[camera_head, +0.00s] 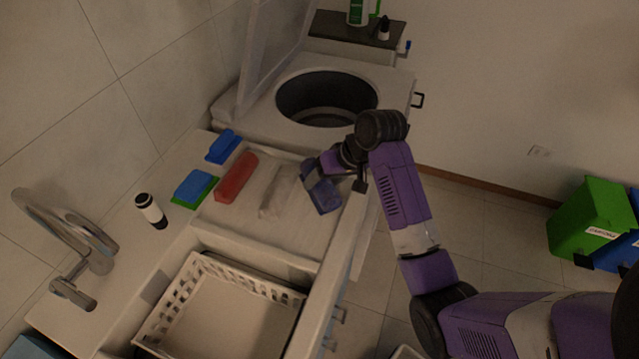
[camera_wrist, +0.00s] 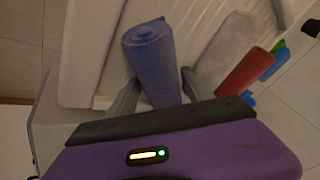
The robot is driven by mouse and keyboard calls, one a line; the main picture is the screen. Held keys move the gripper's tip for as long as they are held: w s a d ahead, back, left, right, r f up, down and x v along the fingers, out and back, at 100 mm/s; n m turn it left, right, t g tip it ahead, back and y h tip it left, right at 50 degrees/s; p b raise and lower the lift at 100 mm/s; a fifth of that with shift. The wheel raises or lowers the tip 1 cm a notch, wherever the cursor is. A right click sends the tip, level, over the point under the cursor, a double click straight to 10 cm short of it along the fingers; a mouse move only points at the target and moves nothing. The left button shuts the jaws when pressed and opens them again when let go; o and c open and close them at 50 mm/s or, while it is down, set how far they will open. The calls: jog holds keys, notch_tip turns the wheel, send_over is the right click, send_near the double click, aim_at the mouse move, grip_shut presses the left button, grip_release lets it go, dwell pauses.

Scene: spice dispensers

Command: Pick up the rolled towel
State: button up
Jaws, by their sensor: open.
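Three rolled towels lie side by side on the white ribbed drainboard (camera_head: 299,228): a red one (camera_head: 236,178), a pale grey one (camera_head: 277,191) and a blue one (camera_head: 323,194). My gripper (camera_head: 318,177) is down at the blue towel, nearest the counter's front edge. In the wrist view, the blue towel (camera_wrist: 150,58) lies between the two open fingers (camera_wrist: 160,77), with its spiral end showing. I cannot tell whether either finger touches it. The grey towel (camera_wrist: 228,46) and red towel (camera_wrist: 245,71) lie to the right of the fingers.
Sponges (camera_head: 194,185) and a dark-and-white bottle (camera_head: 150,211) stand left of the towels. A white basket (camera_head: 172,310) sits in the sink, near the faucet (camera_head: 75,245). An open round-tub washer (camera_head: 395,84) is behind. Bins (camera_head: 588,222) stand at right; floor between is clear.

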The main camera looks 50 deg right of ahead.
grip_shut()
